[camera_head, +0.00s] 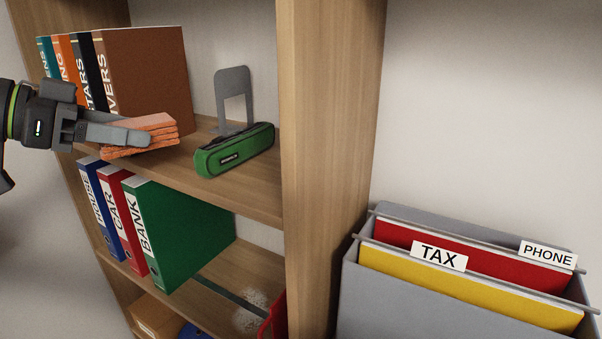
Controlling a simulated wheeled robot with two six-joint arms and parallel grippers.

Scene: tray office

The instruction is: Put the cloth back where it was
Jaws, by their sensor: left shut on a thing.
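The folded orange cloth (152,124) is at the front of the upper shelf (232,197), in front of the brown book. My left gripper (128,134) comes in from the left and is shut on the cloth, with a grey finger along its near side. Whether the cloth touches the shelf board or is held just above it cannot be told. My right gripper is not in view.
On the upper shelf stand several upright books (145,75), a grey bookend (233,95) and a green case (234,151). Binders (185,230) fill the left of the shelf below; a pale patch (252,311) lies right. A file box (390,300) stands at right.

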